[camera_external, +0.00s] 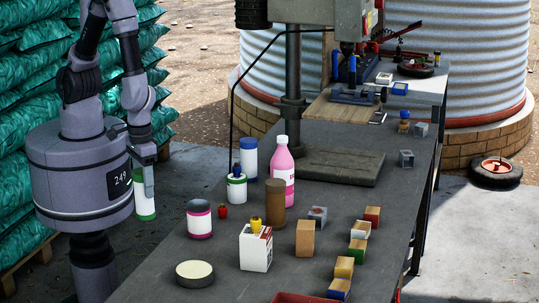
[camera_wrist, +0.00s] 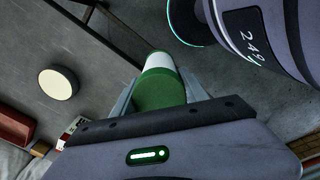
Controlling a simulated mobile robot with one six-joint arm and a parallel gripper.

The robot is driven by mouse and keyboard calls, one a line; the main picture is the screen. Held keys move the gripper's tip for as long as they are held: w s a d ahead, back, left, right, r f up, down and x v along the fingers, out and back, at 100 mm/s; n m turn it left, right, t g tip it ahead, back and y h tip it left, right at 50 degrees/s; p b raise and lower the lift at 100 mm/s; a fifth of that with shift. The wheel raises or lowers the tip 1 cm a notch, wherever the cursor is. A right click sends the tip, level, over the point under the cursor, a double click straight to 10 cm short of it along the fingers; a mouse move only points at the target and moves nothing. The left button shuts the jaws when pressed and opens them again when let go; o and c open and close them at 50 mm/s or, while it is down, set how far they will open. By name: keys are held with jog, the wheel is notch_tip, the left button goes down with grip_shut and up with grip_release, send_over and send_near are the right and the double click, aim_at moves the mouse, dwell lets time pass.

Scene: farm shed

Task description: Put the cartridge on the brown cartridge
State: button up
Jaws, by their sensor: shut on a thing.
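A green and white cylindrical cartridge (camera_external: 145,208) is held off the left side of the table, close to my base. My gripper (camera_external: 148,178) points down and is shut on it. In the wrist view the cartridge (camera_wrist: 160,88) sits between the two fingers, with its green part nearest the gripper and its white band beyond. The brown cartridge (camera_external: 275,203) stands upright on the table, well to the right of my gripper and in front of a pink bottle. Its top looks bare. I cannot make it out in the wrist view.
The grey table (camera_external: 222,262) carries a pink bottle (camera_external: 283,172), a blue and white canister (camera_external: 249,158), a pink and white can (camera_external: 199,219), a white box (camera_external: 256,247), a round cream-topped tin (camera_external: 194,274) and several small blocks. A drill press (camera_external: 293,80) stands behind. Green sacks (camera_external: 25,130) are stacked at left.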

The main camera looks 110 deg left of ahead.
jog(key=w+a+r+p, duration=0.9)
jog(key=w+a+r, duration=0.45)
jog(key=w, duration=0.25)
jog(key=shift+n, duration=0.4)
jog(key=w+a+f, duration=0.1)
jog(key=w, duration=0.4)
jog(key=w+a+f+b, duration=0.1)
jog(key=w+f, duration=0.1)
jog(key=w, duration=0.4)
jog(key=w+a+f+b, duration=0.1)
jog(key=w+f, duration=0.1)
jog(key=w, duration=0.3)
jog(key=shift+w+f, duration=0.15)
jog(key=shift+w, duration=0.05)
jog(key=o, duration=1.5)
